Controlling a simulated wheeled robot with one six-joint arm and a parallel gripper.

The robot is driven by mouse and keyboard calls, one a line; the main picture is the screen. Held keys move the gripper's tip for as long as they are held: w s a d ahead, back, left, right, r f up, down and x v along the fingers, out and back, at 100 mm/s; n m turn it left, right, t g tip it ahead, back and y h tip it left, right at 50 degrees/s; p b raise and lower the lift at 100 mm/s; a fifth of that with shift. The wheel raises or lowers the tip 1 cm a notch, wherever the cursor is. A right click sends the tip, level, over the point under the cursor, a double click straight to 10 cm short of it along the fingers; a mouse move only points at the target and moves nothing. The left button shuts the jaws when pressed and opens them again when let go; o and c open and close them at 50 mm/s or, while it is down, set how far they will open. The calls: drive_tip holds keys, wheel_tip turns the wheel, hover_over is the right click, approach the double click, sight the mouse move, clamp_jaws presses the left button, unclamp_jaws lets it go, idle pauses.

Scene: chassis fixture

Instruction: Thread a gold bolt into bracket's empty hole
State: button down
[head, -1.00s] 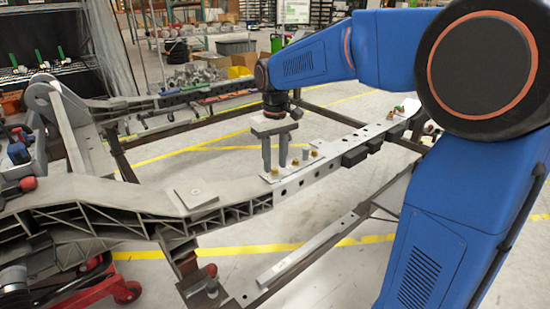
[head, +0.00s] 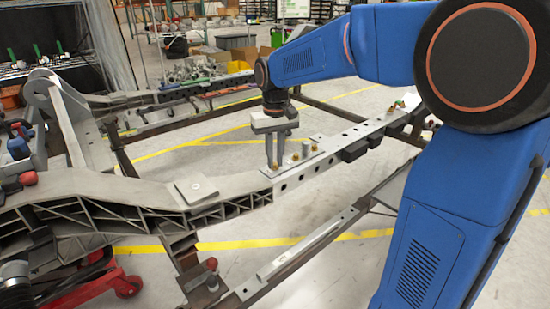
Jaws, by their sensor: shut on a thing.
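The bracket (head: 284,172) is a light metal plate lying on the grey chassis rail. Gold bolts stand on it, one in the middle (head: 295,157) and one toward its far right end (head: 314,147), with a silver post (head: 306,150) between them. My gripper (head: 274,163) points down over the bracket's near left end. Its two fingers are shut on a gold bolt (head: 274,168), whose small gold part shows at the fingertips. The fingers hide most of this bolt. I cannot tell whether it still touches the bracket. The empty hole cannot be made out.
The chassis rail (head: 230,187) runs from lower left to upper right, with a small flat plate (head: 196,188) left of the bracket. Black blocks (head: 355,150) hang on the rail's side. A lower crossbar (head: 300,245) lies in front.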

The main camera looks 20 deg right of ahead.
drive_tip(key=m, duration=1.1)
drive_tip(key=shift+f, duration=0.1)
drive_tip(key=c, duration=1.6)
unclamp_jaws()
drive_tip(key=shift+c, duration=0.2)
wheel_tip(320, 180, up, 9)
